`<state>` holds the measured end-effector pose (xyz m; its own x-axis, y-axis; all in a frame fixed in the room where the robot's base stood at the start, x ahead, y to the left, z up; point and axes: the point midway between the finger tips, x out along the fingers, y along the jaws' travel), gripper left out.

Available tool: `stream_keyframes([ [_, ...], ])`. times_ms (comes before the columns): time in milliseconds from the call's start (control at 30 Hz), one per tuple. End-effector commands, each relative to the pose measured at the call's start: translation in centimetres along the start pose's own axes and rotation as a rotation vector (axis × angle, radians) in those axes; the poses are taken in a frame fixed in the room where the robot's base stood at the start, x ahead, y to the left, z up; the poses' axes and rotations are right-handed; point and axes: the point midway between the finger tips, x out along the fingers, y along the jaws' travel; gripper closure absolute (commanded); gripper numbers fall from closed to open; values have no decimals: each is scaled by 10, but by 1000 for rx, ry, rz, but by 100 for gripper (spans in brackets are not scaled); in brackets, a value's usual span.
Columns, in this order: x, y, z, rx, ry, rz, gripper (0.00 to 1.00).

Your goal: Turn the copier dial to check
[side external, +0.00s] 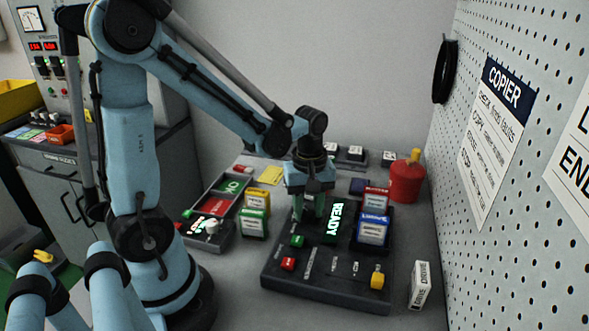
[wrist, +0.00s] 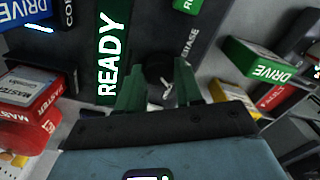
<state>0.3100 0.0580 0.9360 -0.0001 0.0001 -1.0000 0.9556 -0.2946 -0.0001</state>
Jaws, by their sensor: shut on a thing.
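The copier (side external: 325,294) is a dark box on the bench with a lit green READY sign (side external: 334,222), which also shows in the wrist view (wrist: 110,55). The dial (wrist: 160,72) is a dark round knob with a pale pointer mark, seen in the wrist view. My gripper (side external: 308,208) reaches down over the back left of the copier. Its green fingers are shut on the dial, one on each side. The word ERASE (wrist: 190,42) is printed beside the dial. In the side view the fingers hide the dial. The check marking cannot be made out.
A white DRIVE box (side external: 420,285) stands right. A tray (side external: 205,238) lies left; a red canister (side external: 406,180) stands behind.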

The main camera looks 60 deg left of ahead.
Motion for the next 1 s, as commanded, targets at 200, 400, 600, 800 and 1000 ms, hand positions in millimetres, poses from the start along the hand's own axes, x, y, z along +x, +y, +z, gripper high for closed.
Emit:
stream_keyframes([
  [200,0,0,0,79,-1,-1,95],
  [400,0,0,0,108,-1,-1,95],
  [600,0,0,0,112,-1,-1,95],
  [800,0,0,0,111,-1,0,60],
  [1000,0,0,0,110,-1,0,40],
])
